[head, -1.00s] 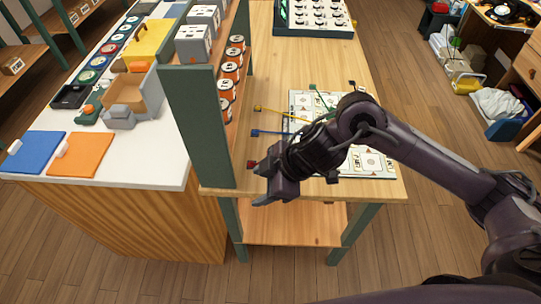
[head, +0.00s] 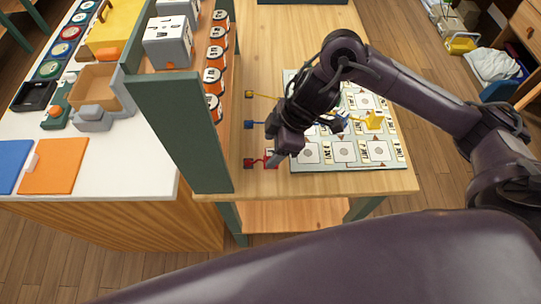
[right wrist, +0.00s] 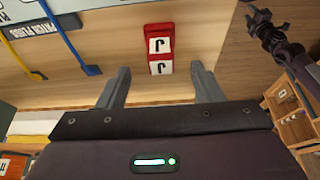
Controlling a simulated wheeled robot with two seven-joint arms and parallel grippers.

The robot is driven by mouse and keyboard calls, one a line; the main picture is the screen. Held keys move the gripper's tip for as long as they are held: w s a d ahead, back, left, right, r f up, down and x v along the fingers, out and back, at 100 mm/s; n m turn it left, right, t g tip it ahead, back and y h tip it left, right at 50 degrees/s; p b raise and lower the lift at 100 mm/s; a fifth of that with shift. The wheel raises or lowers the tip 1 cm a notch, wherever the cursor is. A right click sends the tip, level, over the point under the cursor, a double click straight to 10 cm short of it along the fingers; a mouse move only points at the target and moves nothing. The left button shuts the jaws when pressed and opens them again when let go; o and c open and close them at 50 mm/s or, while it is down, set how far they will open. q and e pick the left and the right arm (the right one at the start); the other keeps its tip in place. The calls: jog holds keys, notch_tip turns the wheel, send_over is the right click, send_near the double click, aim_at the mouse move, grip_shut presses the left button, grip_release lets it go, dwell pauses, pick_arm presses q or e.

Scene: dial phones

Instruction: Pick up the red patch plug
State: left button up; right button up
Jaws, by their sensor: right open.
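In the right wrist view the red plug (right wrist: 160,50) shows as a red block with two white faces bearing black marks.
A blue plug (head: 249,125) and a yellow plug (head: 249,94) with cords lie behind the red one. A printed board (head: 315,164) covers the table to the right. A green shelf panel (head: 182,135) with orange-and-white cans stands at the left.

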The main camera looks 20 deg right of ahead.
aim_at(272, 152)
jog(key=x, duration=0.3)
jog(key=shift+s+d+f, duration=0.1)
jog(key=shift+s+d, duration=0.1)
jog(key=shift+d, duration=0.05)
jog(key=shift+w+a+f, duration=0.15)
jog(key=shift+a+f, duration=0.15)
jog(key=shift+f, duration=0.35)
pick_arm(q)
jog(key=shift+w+d+f, duration=0.1)
jog(key=shift+w+f, duration=0.1)
jog(key=shift+w, duration=0.45)
pick_arm(e)
jog(key=c, duration=1.1)
jog(key=shift+r, duration=0.1)
